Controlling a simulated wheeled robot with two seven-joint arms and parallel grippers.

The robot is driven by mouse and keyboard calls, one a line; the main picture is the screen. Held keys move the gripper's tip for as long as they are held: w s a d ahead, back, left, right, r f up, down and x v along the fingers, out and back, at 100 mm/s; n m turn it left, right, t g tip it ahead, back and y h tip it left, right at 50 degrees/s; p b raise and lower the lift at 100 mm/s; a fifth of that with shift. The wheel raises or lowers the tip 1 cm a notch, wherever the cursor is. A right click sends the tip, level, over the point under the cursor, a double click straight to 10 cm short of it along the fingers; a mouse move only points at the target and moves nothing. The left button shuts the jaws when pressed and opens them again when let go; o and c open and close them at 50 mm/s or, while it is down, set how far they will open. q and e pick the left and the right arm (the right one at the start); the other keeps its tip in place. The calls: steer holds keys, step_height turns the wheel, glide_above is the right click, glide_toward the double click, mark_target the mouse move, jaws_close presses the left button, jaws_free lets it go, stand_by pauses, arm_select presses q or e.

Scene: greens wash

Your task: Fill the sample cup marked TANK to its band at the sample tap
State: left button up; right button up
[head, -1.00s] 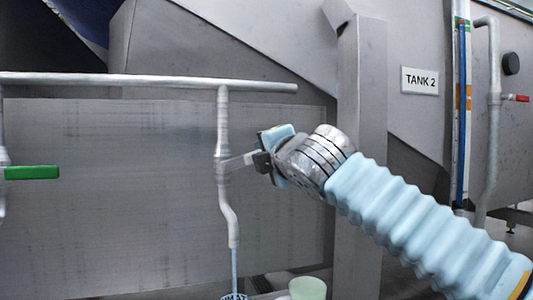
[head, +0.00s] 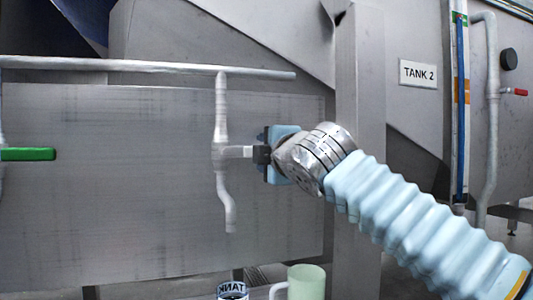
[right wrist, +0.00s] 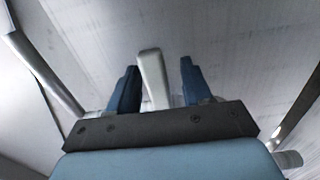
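The sample cup marked TANK (head: 232,291) stands at the bottom edge of the head view, below the spout of the sample tap (head: 229,212). Only its upper part shows, with its lettering reversed; its band and fill level cannot be made out. No water stream shows under the spout. The tap's lever (head: 238,152) points level to the right. My right gripper (head: 262,154) is at the lever's end. In the right wrist view its two blue fingers (right wrist: 157,85) stand apart on either side of the pale lever (right wrist: 152,75), with a gap showing. My left gripper is out of view.
A pale green mug (head: 307,283) stands right of the cup. A horizontal pipe (head: 150,67) runs above the tap, and a green handle (head: 28,154) is at the far left. A steel post (head: 360,150) and the TANK 2 sign (head: 418,74) are behind my right arm.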

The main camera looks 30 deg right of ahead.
steer(key=shift+s, duration=0.15)
steer(key=b+v, duration=0.1)
steer(key=v, duration=1.2)
steer(key=shift+s+a+b, duration=0.15)
steer(key=shift+s+b, duration=0.1)
steer(key=shift+b, duration=0.1)
